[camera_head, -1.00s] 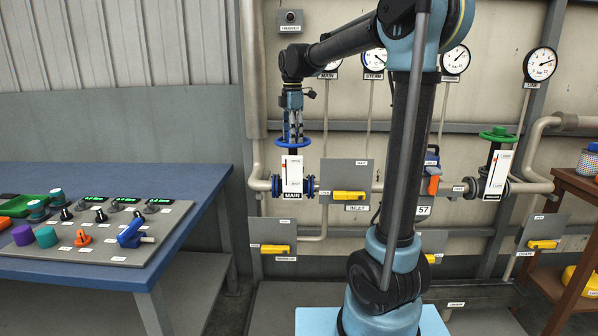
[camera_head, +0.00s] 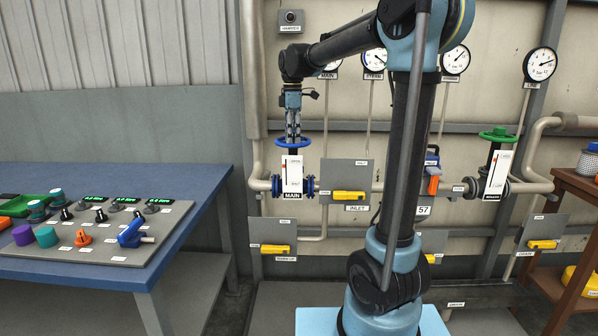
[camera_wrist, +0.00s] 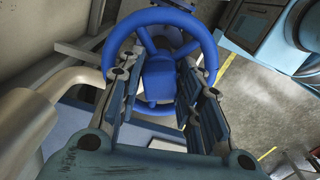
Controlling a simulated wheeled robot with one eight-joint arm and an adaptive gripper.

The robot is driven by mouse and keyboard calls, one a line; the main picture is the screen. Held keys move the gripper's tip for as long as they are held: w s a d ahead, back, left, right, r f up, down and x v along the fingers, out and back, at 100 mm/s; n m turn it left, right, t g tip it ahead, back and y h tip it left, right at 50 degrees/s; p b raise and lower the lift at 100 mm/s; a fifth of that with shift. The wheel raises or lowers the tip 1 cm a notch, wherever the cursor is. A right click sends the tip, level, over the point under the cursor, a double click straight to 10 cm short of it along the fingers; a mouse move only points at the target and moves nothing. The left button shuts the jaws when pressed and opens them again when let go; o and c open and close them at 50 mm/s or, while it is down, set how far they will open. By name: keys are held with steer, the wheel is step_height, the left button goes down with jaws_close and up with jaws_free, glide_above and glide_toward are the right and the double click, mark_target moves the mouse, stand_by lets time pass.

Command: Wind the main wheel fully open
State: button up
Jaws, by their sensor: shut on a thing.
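The blue main wheel (camera_head: 280,142) lies level on top of a valve in the pipe, above a white plate labelled MAIN (camera_head: 292,176). My gripper (camera_head: 293,135) points straight down onto the wheel from above. In the wrist view the blue rim (camera_wrist: 160,17) and spokes show, with a blue hub (camera_wrist: 160,78) at the centre. The two fingers of my gripper (camera_wrist: 161,85) are on either side of the hub, inside the ring, and shut on the wheel. The fingertips' exact contact is partly hidden.
A yellow inlet handle (camera_head: 348,195) is just right of the valve. A green wheel (camera_head: 499,134) stands farther right, with gauges (camera_head: 541,64) above. A blue bench (camera_head: 190,190) with a control panel (camera_head: 100,240) is at left. Pipes run close beside the wheel.

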steer(key=n, duration=0.4)
steer(key=shift+w+n, duration=0.15)
steer(key=shift+n, duration=0.15)
steer(key=n, duration=0.4)
steer(key=n, duration=0.4)
steer(key=shift+n, duration=0.3)
steer(key=n, duration=0.4)
steer(key=shift+n, duration=0.4)
steer(key=o, duration=0.9)
